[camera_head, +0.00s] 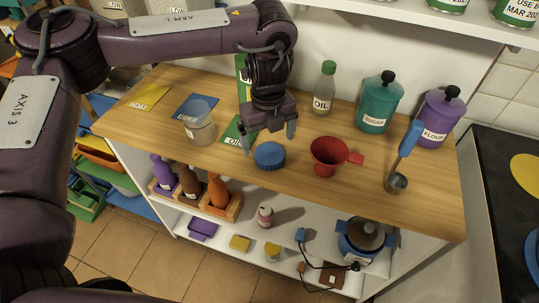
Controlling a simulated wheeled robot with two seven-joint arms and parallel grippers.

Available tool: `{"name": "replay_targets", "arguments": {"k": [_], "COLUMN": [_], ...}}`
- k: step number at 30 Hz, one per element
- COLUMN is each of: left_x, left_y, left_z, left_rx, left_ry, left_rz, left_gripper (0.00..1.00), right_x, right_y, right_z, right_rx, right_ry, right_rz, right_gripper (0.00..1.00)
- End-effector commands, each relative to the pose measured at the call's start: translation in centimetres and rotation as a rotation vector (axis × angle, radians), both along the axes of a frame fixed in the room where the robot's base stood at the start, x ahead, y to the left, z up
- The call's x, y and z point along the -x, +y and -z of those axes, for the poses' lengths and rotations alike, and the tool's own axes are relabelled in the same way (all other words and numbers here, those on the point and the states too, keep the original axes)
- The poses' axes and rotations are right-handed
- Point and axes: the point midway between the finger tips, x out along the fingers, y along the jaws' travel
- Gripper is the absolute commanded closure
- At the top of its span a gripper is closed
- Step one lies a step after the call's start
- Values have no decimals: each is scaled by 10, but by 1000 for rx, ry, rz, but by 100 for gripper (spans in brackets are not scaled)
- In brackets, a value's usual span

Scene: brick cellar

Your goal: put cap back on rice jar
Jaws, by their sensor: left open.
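A round blue cap (270,155) lies on the wooden counter near its front edge. My left gripper (268,134) points down just behind and above the cap. Its fingers are apart with nothing seen between them; I cannot tell whether they touch the cap. A clear jar (200,128) with a pale filling and a small label stands upright to the left of the cap. Its top looks open, and its label is too small to read, so I take it to be the rice jar. My right gripper is out of view.
A red funnel-like cup (328,156) stands right of the cap, with a blue-handled ladle (398,180) beyond. Coloured cards lie on the left. Shelves below hold bottles and a blue pot (354,246).

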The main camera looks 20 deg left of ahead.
Motion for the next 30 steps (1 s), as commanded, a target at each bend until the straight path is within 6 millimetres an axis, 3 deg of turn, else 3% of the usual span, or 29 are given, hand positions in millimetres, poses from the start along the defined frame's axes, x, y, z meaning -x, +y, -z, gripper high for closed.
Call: {"name": "replay_targets", "arguments": {"k": [5,17,28,30], "left_x": [0,-4,-5,-5], "left_y": [0,-1,-1,-1], "left_z": [2,49,52,52], "left_rx": [1,-1,-1,-1], "left_ry": [1,1,1,1], "left_rz": [0,-1,-1,-1], "left_gripper": [6,6,6,16], "right_x": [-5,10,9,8], "right_y": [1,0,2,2], "right_z": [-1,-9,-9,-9], "right_rx": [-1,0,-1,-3], "right_ry": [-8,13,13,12], "right_rz": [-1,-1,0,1], "right_gripper": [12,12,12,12]}}
